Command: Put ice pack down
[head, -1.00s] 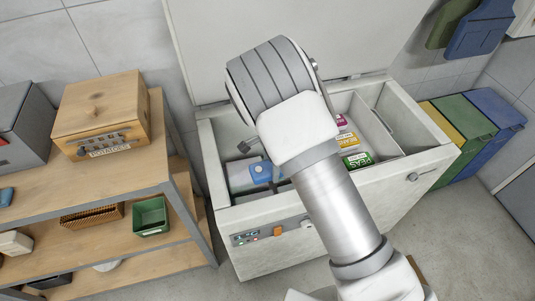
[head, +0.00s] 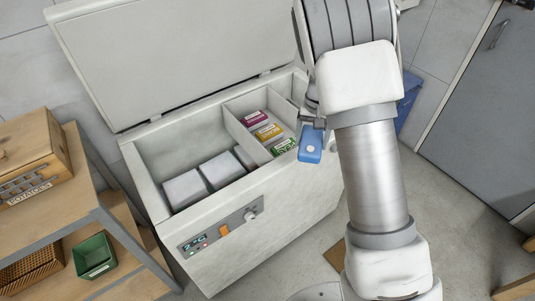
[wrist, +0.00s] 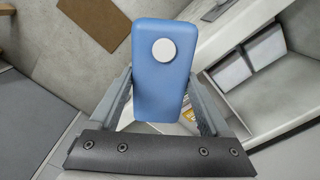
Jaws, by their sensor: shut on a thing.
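The ice pack (head: 311,144) is a blue rounded block with a white round cap. My gripper (head: 313,124) is shut on it and holds it at the right front corner of the open chest freezer (head: 265,213), by the rim. In the wrist view the ice pack (wrist: 160,85) sits between the two fingers of my gripper (wrist: 163,100), with its capped face toward the camera. My arm hides part of the freezer's right end.
The freezer holds white boxes (head: 222,169) on the left and several coloured packets (head: 268,132) behind a divider. Its lid (head: 180,55) stands open. A wooden shelf unit (head: 60,222) with a green bin (head: 94,256) stands at left. Floor is clear toward the grey door (head: 490,110).

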